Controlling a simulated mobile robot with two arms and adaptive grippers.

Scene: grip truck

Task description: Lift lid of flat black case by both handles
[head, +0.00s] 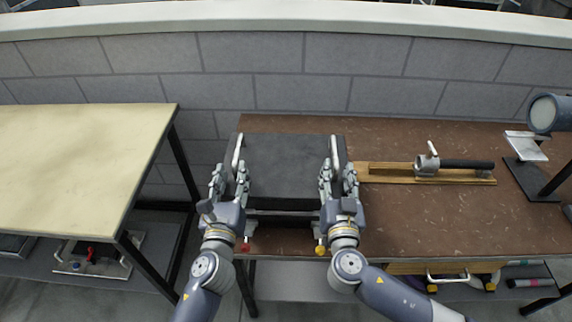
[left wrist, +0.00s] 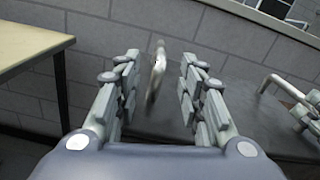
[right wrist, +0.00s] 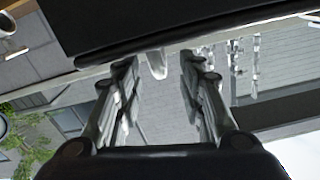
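The flat black case (head: 288,165) lies on the brown workbench, its dark lid down as far as I can tell. A pale left handle (head: 238,150) and a pale right handle (head: 334,150) run along its sides. My left gripper (head: 229,170) is open at the left handle's near end; in the left wrist view the handle (left wrist: 156,72) shows between and beyond the spread fingers. My right gripper (head: 337,172) is open at the right handle's near end. In the right wrist view a pale handle part (right wrist: 157,66) shows between its fingers, nearer one finger. I cannot tell whether either gripper touches.
A wooden board with a metal and black tool (head: 428,165) lies right of the case. A lamp-like device (head: 545,115) stands at the far right. A cream-topped table (head: 80,150) is at left, beyond a gap. A grey block wall closes the back. The bench's front right is clear.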

